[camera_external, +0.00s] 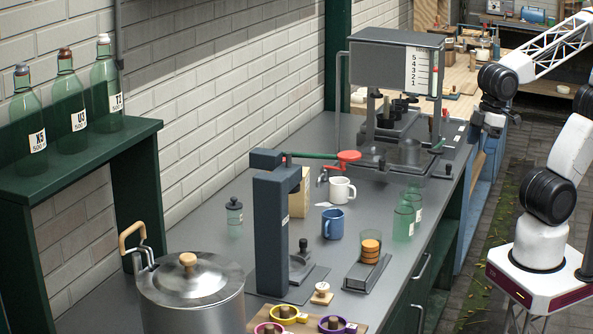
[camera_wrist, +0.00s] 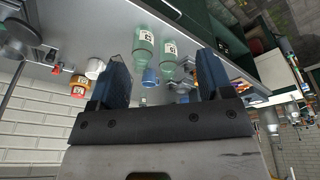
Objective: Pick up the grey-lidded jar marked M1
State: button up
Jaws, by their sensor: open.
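A small jar (camera_external: 234,217) with a dark grey lid stands upright on the grey counter, near the wall and left of the dark post stand. Its marking is too small to read. My gripper (camera_external: 488,128) is far from it, high at the right beyond the counter's edge. In the wrist view its two blue fingers (camera_wrist: 163,75) are spread apart with nothing held between them. Two green glass vessels with labels (camera_wrist: 144,45) show beyond the fingers; they also stand near the counter's right edge in the external view (camera_external: 403,222). I cannot make out the jar surely in the wrist view.
A dark stand (camera_external: 268,235) with a red-handled lever rises right of the jar. A lidded pot (camera_external: 190,285) is in front; bottles line a green shelf (camera_external: 140,133).

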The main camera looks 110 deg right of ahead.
jog(key=w+d+n+h, duration=0.2)
jog(key=w+d+n, duration=0.1)
jog(key=w, duration=0.5)
jog(key=w+d+n+h, duration=0.2)
jog(key=w+d, duration=0.2)
jog(key=w, duration=0.4)
jog(key=n+t+h, duration=0.1)
jog(key=n+h, duration=0.5)
jog(key=n, duration=0.6)
send_near(240, 216)
jog(key=s+d+r, duration=0.1)
jog(key=s+r, duration=0.2)
jog(key=s, duration=0.5)
jog(key=s+d+r, duration=0.1)
jog(key=s+r, duration=0.3)
jog(key=s, duration=0.3)
jog(key=w+f+n+t, duration=0.1)
jog(key=w+f+n, duration=0.1)
jog(key=w, duration=0.3)
jog(key=w+d+f+n+t, duration=0.1)
jog(key=w+f+n, duration=0.1)
jog(key=w+f, duration=0.3)
jog(key=w+f+n+t+h, duration=0.1)
jog(key=w+f+n, duration=0.2)
jog(key=w+f, duration=0.1)
jog(key=shift+w+d, duration=0.25)
jog(key=shift+w, duration=0.2)
jog(key=shift+d, duration=0.1)
jog(key=shift+x, duration=1.2)
